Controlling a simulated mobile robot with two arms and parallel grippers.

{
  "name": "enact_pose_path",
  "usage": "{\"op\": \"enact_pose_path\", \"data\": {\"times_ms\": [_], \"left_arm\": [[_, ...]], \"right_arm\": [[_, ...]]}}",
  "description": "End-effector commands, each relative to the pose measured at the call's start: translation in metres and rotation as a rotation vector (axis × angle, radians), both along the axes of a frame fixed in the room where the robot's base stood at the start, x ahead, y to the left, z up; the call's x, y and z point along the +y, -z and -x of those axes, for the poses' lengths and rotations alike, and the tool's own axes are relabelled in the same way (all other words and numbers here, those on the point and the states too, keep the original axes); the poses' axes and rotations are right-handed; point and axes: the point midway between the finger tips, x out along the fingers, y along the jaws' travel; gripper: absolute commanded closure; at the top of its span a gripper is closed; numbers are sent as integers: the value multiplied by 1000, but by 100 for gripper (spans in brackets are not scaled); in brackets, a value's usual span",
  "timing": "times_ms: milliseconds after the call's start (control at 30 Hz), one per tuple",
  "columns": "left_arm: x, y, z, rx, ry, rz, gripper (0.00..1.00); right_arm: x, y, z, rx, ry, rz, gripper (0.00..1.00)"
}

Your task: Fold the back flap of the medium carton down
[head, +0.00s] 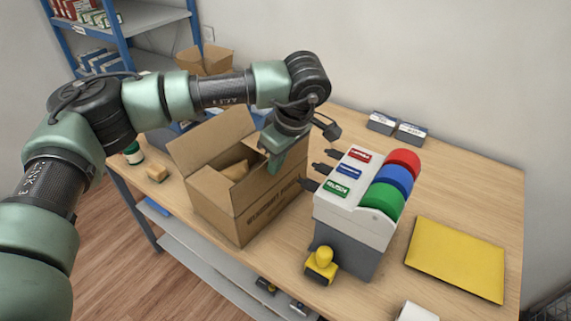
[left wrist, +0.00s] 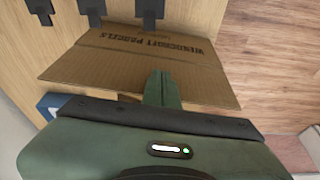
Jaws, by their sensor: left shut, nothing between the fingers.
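The medium carton (head: 238,217) stands open on the counter, its printed side facing front right. One flap (head: 211,139) stands up and leans outward at its far left. Something tan, a flap or contents, shows inside; I cannot tell which. My left gripper (head: 275,166) is shut and empty, pointing down at the top edge of the printed side; it hides part of the carton's rim. In the left wrist view its closed fingers (left wrist: 162,88) lie in front of the carton's brown cardboard (left wrist: 112,66), with the printing beyond. I cannot tell whether they touch. My right gripper is not in view.
Right of the carton stands a dispenser (head: 352,215) with red, blue and green rolls and dark prongs toward the carton. Another open carton (head: 205,60) is behind my arm.

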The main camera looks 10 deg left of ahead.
Motion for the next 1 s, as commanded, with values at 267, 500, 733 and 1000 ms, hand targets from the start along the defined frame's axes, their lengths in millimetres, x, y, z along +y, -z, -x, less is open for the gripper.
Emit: {"op": "enact_pose_path", "data": {"times_ms": [267, 500, 733, 1000], "left_arm": [[37, 5, -16, 2, -5, -1, 100], [61, 27, -29, 1, -3, 0, 100], [73, 47, -34, 2, -1, -1, 100], [76, 54, -36, 1, -1, 0, 100]], "right_arm": [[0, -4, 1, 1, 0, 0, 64], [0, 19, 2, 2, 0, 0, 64], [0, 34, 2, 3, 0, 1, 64], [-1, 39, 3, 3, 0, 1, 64]]}}
